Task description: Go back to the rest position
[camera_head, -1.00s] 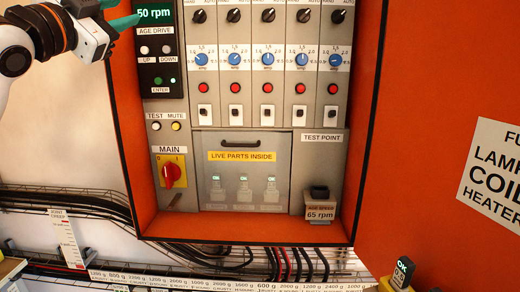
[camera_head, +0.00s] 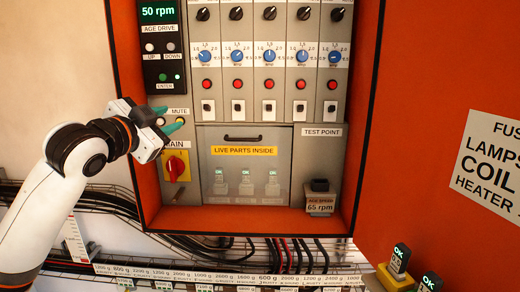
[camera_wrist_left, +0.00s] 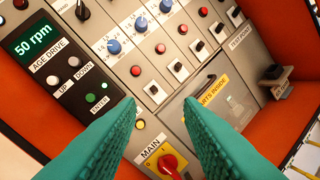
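My left gripper (camera_head: 169,118) is in front of the left side of the orange control cabinet (camera_head: 364,120), beside the TEST and MUTE buttons and above the red MAIN switch (camera_head: 176,167). Its teal fingers are apart with nothing between them. In the left wrist view the left gripper (camera_wrist_left: 160,106) is open, and the MAIN switch (camera_wrist_left: 168,163) shows through the gap between the fingers. The fingers partly hide the TEST label in the head view. I cannot tell if they touch the panel. My right gripper is in no view.
The display (camera_head: 158,12) reads 50 rpm. Rows of blue dials, red buttons and small switches fill the panel. A clear cover marked LIVE PARTS INSIDE (camera_head: 244,151) is below. The orange door (camera_head: 440,180) stands at right. Cables (camera_head: 285,258) run beneath, above a strip of weight labels (camera_head: 230,278).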

